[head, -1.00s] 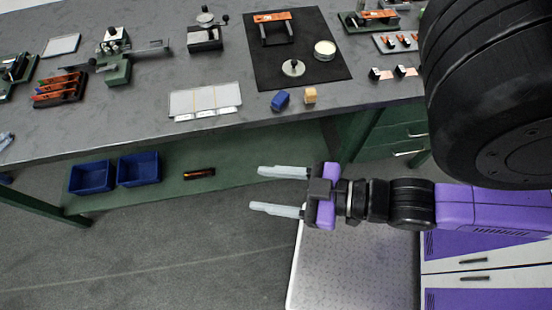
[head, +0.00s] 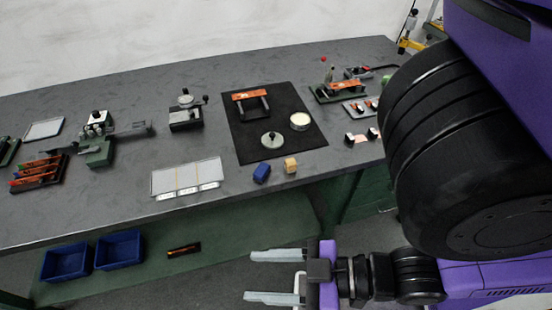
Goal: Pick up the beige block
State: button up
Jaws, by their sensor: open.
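The beige block (head: 291,165) is a small yellowish cube on the grey workbench (head: 110,201), near its front edge. It sits just off the front edge of the black mat. A blue block (head: 262,173) lies close to its left, with a small gap between them. My gripper (head: 262,277) is open and empty. Its two pale fingers point left, and it shows in front of the bench, below the beige block in the picture. Nothing hides the block.
The black mat (head: 304,133) holds a round metal weight (head: 272,140), a round white-topped dish (head: 300,121) and an orange-topped stand. A labelled tray (head: 186,177) lies left of the blocks. Blue bins (head: 119,249) stand on the lower shelf. My arm covers the right side.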

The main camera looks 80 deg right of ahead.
aim_at(291, 166)
jog(key=z, duration=2.05)
jog(key=k+l+u, duration=0.25)
jog(key=u, duration=0.15)
jog(key=k+u, duration=0.4)
jog(key=l+z, duration=0.25)
jog(key=z, duration=0.2)
jog(key=l+z, duration=0.25)
jog(key=z, duration=0.15)
jog(key=k, duration=0.05)
